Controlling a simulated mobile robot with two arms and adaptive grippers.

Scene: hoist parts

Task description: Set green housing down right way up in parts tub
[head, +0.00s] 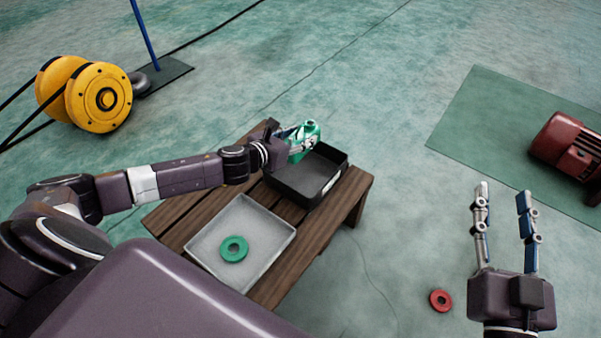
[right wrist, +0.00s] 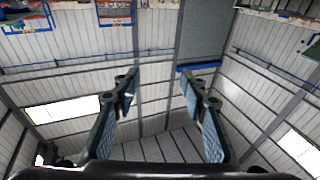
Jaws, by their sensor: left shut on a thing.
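The green housing (head: 310,129) is at the far end of the wooden table, at the back left part of the black tub (head: 329,184). My left gripper (head: 297,138) is shut on it from the left. The housing looks upright, with a round opening on top. I cannot tell whether its underside touches the tub; the gripper and the tub wall hide it. The tub's visible floor is bare. My right gripper (head: 502,197) is open and empty, off to the right above the floor; its spread fingers also show in the right wrist view (right wrist: 161,88).
A grey tray (head: 273,246) with a green ring (head: 234,249) sits on the near part of the wooden table (head: 354,190). A red ring (head: 440,300) lies on the floor. A red motor (head: 569,146) stands on a green mat at right. Yellow wheels (head: 101,98) stand back left.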

